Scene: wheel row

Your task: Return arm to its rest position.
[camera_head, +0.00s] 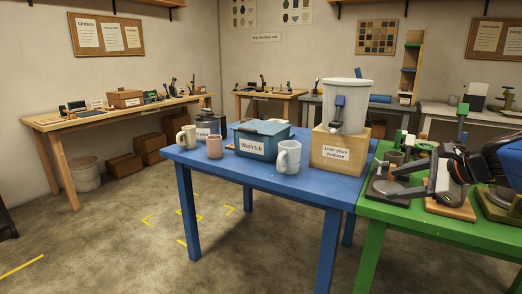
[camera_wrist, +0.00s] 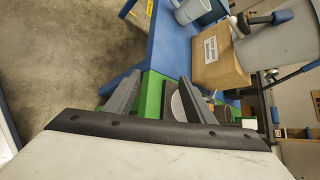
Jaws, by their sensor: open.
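My gripper (camera_wrist: 156,90) is open in the wrist view, its two grey fingers apart with nothing between them. Behind the fingers are the green table (camera_wrist: 151,100) and a round grey piece on it. In the head view my arm reaches in from the right edge, and my gripper (camera_head: 397,180) is over the green table (camera_head: 376,211), pointing left. It overlaps several dark tools there, so the exact gap to them is unclear.
On the blue table (camera_head: 215,168) stand a wash tub (camera_head: 258,143), several mugs and a jar. A wooden box (camera_head: 340,152) bearing a white bucket (camera_head: 349,95) with a tap stands near my gripper.

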